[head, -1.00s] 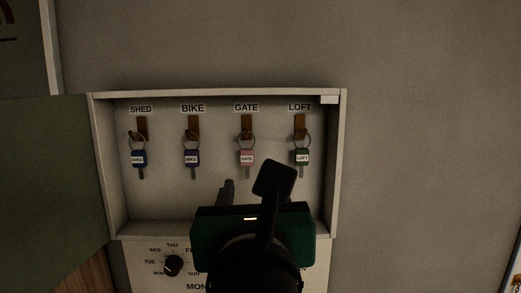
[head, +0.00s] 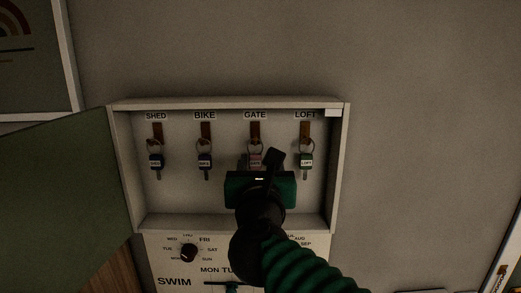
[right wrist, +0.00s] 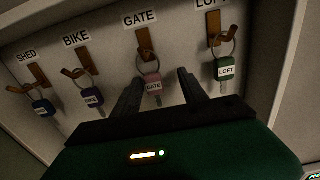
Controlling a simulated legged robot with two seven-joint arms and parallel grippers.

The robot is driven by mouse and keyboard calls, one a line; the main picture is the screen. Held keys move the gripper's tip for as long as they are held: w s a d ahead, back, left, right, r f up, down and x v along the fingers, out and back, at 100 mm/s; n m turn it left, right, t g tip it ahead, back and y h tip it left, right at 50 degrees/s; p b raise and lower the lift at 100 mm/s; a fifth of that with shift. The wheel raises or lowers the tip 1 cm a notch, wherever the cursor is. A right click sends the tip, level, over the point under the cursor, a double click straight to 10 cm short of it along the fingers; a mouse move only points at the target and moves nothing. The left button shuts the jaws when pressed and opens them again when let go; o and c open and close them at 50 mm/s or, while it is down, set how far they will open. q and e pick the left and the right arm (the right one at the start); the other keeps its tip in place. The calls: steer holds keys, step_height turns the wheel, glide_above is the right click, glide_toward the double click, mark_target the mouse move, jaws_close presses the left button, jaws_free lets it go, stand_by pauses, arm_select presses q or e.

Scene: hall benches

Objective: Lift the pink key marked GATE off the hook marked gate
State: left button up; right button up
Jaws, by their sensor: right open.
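The pink key marked GATE (head: 255,157) hangs by its ring on the wooden hook marked GATE (head: 255,131), third from the left in the key cabinet. My right gripper (head: 259,160) is in front of it and partly covers it in the head view. In the right wrist view the pink key (right wrist: 153,85) shows between the two open fingers (right wrist: 160,80), and its ring is on the hook (right wrist: 145,46). The fingers look apart from the key; their exact depth is hard to tell. My left gripper is not in view.
The blue SHED key (head: 156,161), purple-blue BIKE key (head: 205,160) and green LOFT key (head: 306,160) hang on neighbouring hooks; LOFT is close to my right finger. The cabinet (head: 341,170) has raised side walls and a green door (head: 70,200) open at left. A dial (head: 189,252) is below.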

steer(key=shift+w+r, duration=0.2)
steer(key=shift+w, duration=0.4)
steer(key=shift+w+a+f, duration=0.3)
steer(key=shift+w+a, duration=0.25)
steer(key=shift+a, duration=0.35)
steer(key=c, duration=0.5)
steer(key=shift+d, duration=0.55)
jaws_close()
steer(key=shift+a+r, duration=0.1)
steer(key=shift+a, duration=0.05)
